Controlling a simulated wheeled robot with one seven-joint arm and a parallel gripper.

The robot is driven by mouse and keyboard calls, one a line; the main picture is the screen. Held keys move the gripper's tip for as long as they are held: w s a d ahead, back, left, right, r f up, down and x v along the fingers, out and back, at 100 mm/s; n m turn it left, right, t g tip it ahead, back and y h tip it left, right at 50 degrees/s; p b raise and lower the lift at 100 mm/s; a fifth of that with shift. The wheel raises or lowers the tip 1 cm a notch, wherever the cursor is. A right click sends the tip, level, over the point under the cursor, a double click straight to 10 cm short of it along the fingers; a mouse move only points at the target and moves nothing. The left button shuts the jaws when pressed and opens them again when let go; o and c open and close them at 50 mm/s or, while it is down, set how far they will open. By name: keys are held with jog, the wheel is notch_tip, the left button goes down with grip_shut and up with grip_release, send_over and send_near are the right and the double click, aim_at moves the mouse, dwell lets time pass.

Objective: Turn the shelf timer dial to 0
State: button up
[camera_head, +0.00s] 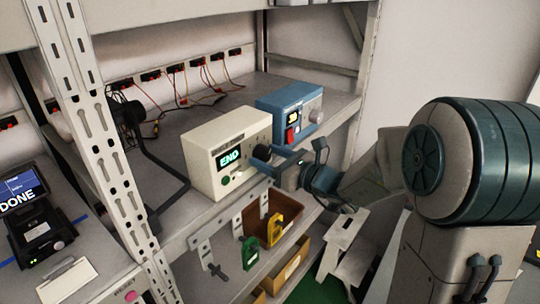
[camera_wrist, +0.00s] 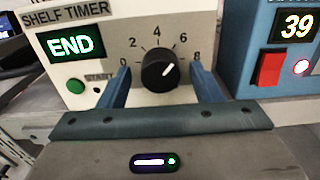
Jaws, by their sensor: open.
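The cream shelf timer (camera_head: 213,168) stands on the rack shelf with its green display reading END. In the wrist view, the shelf timer (camera_wrist: 105,20) shows a round black dial (camera_wrist: 159,71) with marks 0, 2, 4, 6 and 8. The dial's white line points up and right, roughly between 6 and 8. My gripper (camera_head: 276,161) is in front of the timer's face. In the wrist view, my gripper (camera_wrist: 161,83) is open, with one blue finger on each side of the dial. Neither finger visibly touches it. A green START button (camera_wrist: 75,86) is left of the fingers.
A blue unit (camera_head: 284,104) with a red switch stands right of the timer. A rack upright (camera_head: 97,113) is at the left. Below are a brown bin (camera_head: 284,223) and green and yellow clips. A device reading DONE (camera_head: 33,207) is far left.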

jog(key=shift+c, duration=0.3)
jog(key=c, duration=0.9)
jog(key=shift+d, duration=0.1)
jog(key=shift+c, duration=0.2)
jog(key=shift+b, duration=0.3)
